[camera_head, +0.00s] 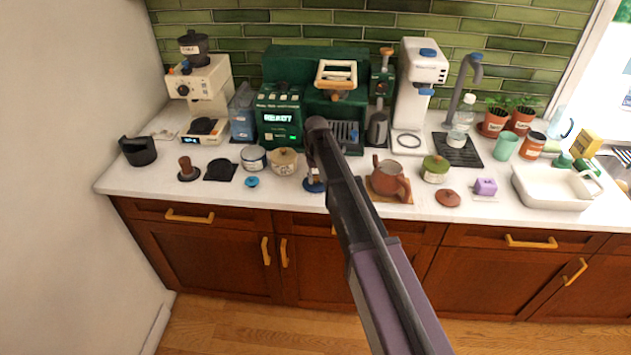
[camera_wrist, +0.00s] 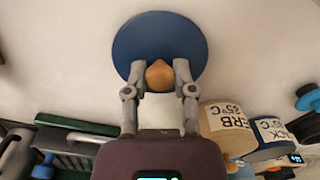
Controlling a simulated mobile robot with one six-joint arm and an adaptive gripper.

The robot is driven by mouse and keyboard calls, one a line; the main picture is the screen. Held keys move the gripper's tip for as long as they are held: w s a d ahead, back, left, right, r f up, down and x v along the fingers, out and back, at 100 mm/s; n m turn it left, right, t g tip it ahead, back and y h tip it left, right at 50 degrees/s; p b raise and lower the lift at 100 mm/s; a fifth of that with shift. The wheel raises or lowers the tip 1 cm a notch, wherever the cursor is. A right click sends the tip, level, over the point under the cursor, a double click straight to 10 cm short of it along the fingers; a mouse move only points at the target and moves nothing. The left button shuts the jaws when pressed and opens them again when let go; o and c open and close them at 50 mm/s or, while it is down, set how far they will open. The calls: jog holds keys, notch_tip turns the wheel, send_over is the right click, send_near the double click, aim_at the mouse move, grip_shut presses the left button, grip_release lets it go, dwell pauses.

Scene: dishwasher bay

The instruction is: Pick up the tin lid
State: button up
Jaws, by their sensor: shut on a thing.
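The tin lid (camera_wrist: 138,42) is a round blue disc with a tan knob (camera_wrist: 159,76). In the wrist view my gripper (camera_wrist: 159,73) has one finger on each side of the knob and is shut on it. The lid looks flat against the pale counter behind it; I cannot tell whether it touches or hangs just above. In the head view a blue part of the lid (camera_head: 313,187) shows under my arm, which hides most of the gripper. A tan HERB tin (camera_head: 284,162) and a white-and-blue tin (camera_head: 254,158) stand to its left.
A brown teapot (camera_head: 389,182) stands on a board close to the right of my arm. The green espresso machine (camera_head: 280,118) is behind. A small teal piece (camera_head: 251,182) lies at the front left.

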aim_at(316, 177)
jog(key=shift+r, duration=0.1)
notch_tip(316, 177, up, 4)
jog(key=p, duration=0.3)
jog(key=shift+f+p, duration=0.25)
jog(key=shift+p, duration=0.1)
jog(key=s+d, duration=0.3)
jog(key=s, duration=0.4)
jog(key=s+d+r+p, duration=0.1)
jog(key=s+d, duration=0.2)
jog(key=s, duration=0.4)
jog(key=shift+s+d+r, duration=0.15)
jog(key=shift+s, duration=0.2)
